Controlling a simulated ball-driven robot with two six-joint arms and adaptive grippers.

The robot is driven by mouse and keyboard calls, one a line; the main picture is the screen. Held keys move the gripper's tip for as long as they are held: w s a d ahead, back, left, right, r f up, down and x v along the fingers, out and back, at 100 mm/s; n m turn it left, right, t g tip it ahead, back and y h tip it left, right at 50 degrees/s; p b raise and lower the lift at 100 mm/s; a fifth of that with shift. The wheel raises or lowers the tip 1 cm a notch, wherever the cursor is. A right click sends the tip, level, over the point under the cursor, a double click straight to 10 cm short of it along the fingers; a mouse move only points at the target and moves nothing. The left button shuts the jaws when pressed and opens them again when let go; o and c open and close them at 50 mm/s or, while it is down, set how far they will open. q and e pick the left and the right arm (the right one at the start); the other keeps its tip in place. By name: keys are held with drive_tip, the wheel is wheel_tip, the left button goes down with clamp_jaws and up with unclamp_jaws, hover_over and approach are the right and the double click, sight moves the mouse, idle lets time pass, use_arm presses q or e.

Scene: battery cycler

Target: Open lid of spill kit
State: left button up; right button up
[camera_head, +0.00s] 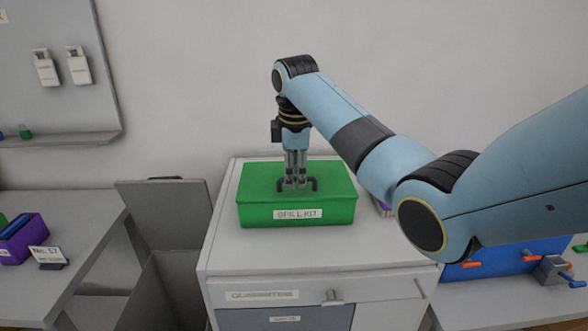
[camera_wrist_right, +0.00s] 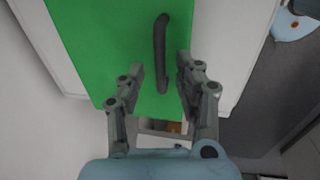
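The spill kit (camera_head: 335,212) is a green box with a label reading "SPILL KIT" on its front, standing on a white cabinet; its lid (camera_head: 255,180) is shut. A black bar handle (camera_head: 314,184) lies across the lid's top. My right gripper (camera_head: 296,183) points down at the middle of this handle. In the right wrist view the handle (camera_wrist_right: 160,50) runs between the fingers of my right gripper (camera_wrist_right: 161,68), with a gap on both sides, so the gripper is open around it and not pressing it. My left gripper is not in view.
The white cabinet (camera_head: 300,255) has drawers below the kit. An open grey bin (camera_head: 165,215) stands left of it. A desk with a purple holder (camera_head: 22,240) is at far left. A blue box (camera_head: 500,262) is at right. The wall is close behind.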

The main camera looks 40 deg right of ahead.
drive_tip(key=shift+c, duration=0.2)
clamp_jaws()
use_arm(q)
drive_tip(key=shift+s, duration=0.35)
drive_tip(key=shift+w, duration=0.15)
